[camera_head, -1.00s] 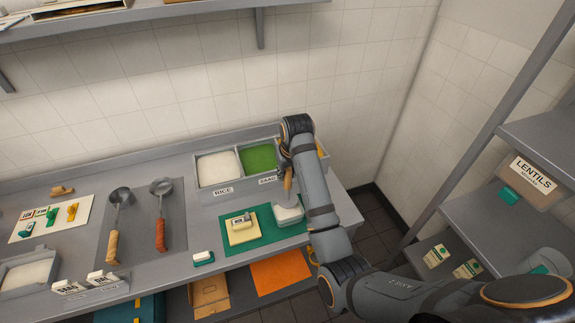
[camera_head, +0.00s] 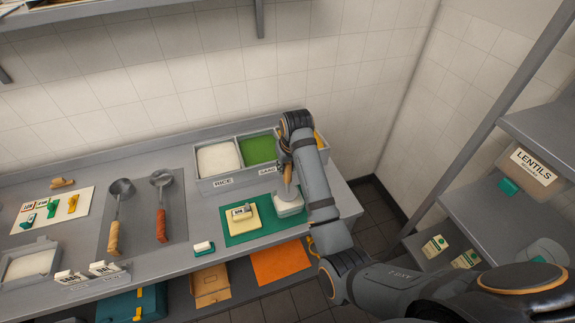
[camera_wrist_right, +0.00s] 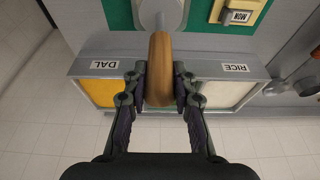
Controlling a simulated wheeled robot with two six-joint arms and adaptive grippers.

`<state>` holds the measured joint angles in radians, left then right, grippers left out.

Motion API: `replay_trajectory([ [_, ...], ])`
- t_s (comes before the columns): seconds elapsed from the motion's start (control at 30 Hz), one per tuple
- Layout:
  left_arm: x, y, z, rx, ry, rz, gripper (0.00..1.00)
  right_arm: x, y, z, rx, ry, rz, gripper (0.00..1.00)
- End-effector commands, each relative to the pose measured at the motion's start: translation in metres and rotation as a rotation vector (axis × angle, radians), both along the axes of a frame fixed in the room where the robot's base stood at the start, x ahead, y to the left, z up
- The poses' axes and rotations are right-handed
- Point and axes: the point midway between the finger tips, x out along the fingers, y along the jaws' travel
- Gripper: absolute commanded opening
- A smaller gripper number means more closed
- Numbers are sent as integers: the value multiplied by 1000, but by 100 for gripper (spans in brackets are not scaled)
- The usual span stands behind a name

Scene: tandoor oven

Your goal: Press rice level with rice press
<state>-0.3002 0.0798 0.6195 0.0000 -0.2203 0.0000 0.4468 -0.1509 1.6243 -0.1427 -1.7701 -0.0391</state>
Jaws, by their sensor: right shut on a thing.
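My right gripper (camera_head: 285,160) is shut on the wooden handle of the rice press (camera_head: 288,174), which points down. The press's pale lower part is over a small white container (camera_head: 290,208) on the green mat (camera_head: 245,237); it looks to be at or inside the rim, but I cannot tell whether it touches the rice. The rice surface is mostly hidden by the press and arm. In the right wrist view the handle (camera_wrist_right: 160,68) sits between the two fingers (camera_wrist_right: 160,88), with the pale press end at the top. My left gripper is not in view.
Behind the mat stands a bin rack with a RICE bin (camera_head: 218,159) and a green bin (camera_head: 258,150). A yellow block (camera_head: 243,221) lies on the mat's left. Two ladles (camera_head: 161,205) lie on a grey mat. Shelves (camera_head: 500,215) stand at right.

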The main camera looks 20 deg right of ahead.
Motion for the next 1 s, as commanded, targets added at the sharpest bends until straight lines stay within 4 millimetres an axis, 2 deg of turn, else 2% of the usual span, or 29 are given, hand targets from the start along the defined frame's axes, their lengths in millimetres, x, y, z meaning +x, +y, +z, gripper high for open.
replay_trajectory([
  [1.0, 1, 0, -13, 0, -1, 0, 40, 0, 0, -53, 0, 1, 0, 0],
])
